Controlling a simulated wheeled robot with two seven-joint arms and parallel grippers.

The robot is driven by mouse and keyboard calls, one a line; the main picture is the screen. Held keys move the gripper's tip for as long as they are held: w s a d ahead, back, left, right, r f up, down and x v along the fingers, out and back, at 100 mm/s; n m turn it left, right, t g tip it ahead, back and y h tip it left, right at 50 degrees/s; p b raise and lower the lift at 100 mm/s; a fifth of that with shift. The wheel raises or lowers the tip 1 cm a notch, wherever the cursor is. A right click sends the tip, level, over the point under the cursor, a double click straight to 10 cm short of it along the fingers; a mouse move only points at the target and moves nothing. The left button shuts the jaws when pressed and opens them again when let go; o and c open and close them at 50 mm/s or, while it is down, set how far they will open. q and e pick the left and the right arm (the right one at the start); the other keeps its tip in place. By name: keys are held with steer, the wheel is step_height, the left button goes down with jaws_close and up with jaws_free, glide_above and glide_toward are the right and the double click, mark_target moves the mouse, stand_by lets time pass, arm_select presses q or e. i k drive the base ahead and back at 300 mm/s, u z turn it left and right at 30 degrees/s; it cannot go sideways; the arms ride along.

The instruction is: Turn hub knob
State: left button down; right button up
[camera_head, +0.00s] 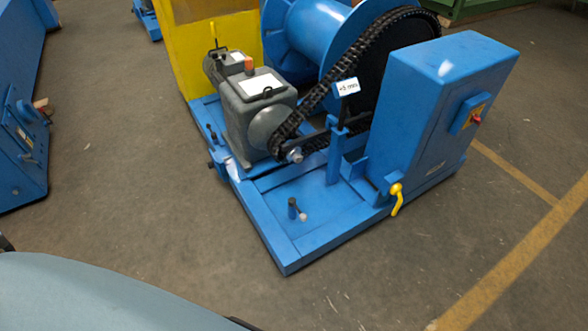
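A blue chain-drive machine stands on the floor, with a black chain (293,122) looped from a small lower sprocket up around a large wheel. A small light metal hub end (294,155) shows at the lower sprocket. A red knob (476,119) sits on a yellow plate on the side of the blue cabinet (430,95). I cannot tell for certain which part is the hub knob. Neither of my grippers is in view.
A grey motor and gearbox (250,115) sit behind the chain. A blue base frame (290,250) carries a short peg (292,207) and a yellow lever (397,198). Another blue machine (20,120) stands at left. The floor (120,215) between them is mostly clear.

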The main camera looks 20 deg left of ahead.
mark_target(298, 158)
steer(key=u, duration=0.8)
